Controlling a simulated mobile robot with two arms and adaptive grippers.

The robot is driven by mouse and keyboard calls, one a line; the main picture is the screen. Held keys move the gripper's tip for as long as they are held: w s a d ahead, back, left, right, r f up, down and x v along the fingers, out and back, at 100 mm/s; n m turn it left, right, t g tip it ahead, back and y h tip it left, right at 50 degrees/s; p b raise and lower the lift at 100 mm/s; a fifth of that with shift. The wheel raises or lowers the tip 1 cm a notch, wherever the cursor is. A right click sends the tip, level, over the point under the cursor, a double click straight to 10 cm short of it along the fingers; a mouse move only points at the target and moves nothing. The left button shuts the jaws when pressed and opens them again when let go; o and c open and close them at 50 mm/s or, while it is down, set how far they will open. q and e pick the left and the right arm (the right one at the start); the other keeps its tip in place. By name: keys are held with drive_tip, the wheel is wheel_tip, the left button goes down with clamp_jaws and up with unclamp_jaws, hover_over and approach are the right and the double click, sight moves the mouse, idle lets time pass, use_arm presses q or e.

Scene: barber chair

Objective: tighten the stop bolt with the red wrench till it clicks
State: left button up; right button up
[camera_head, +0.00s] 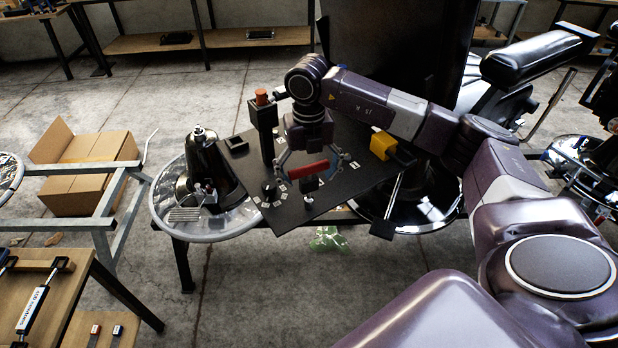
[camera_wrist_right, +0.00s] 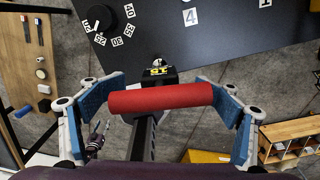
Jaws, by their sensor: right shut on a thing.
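My right gripper (camera_head: 312,168) is shut on the red wrench (camera_head: 308,170), gripping its red bar over the black plate (camera_head: 345,185). In the right wrist view, the red wrench (camera_wrist_right: 160,97) lies crosswise between the blue pads of my right gripper (camera_wrist_right: 168,98). A black block with a yellow "15" (camera_wrist_right: 158,72) shows just beyond the red bar. A small silver bolt head (camera_wrist_right: 153,61), probably the stop bolt, sits beside that block at the plate's edge. I cannot tell whether the wrench is seated on it. My left gripper is not in view.
A black numbered dial (camera_head: 270,188) is left of the wrench. A shiny black machine (camera_head: 205,165) is at left. A cardboard box (camera_head: 85,165) lies farther left.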

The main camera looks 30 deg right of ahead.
sight(309, 166)
drive_tip(key=shift+n, duration=1.1)
drive_tip(key=shift+r+p, duration=1.4)
drive_tip(key=shift+r, duration=1.1)
